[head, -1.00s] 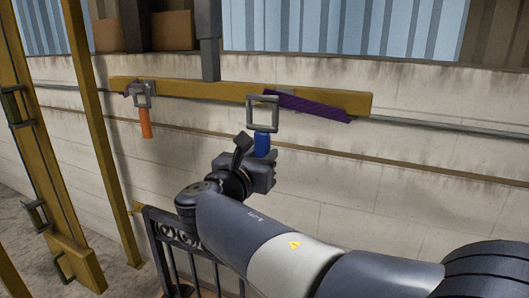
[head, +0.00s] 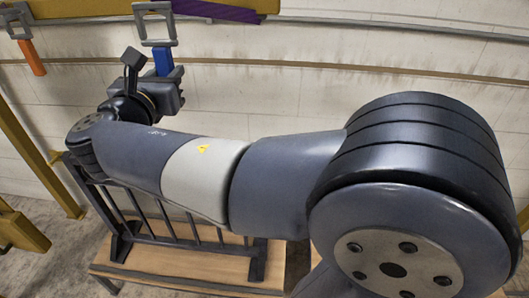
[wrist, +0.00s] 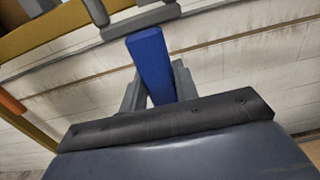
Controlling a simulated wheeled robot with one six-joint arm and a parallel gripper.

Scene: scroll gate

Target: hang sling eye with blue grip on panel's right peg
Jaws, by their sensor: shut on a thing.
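The sling eye is a grey square frame (head: 141,24) with a blue grip (head: 163,62) below it. My gripper (head: 166,84) is shut on the lower part of the blue grip, with the eye upright above. In the wrist view the blue grip (wrist: 149,62) stands between my two fingers, and the frame's lower bar (wrist: 140,20) shows above it. The yellow panel beam (head: 85,8) is cut by the top edge of the head view. The eye overlaps it in the picture; I cannot tell whether they touch. The right peg cannot be made out.
A purple strap (head: 215,10) lies along the beam right of the eye. An orange grip (head: 35,57) hangs from another grey eye at the left. A pale block wall stands behind. A black barred rack (head: 165,215) and wooden top (head: 185,262) lie below my arm.

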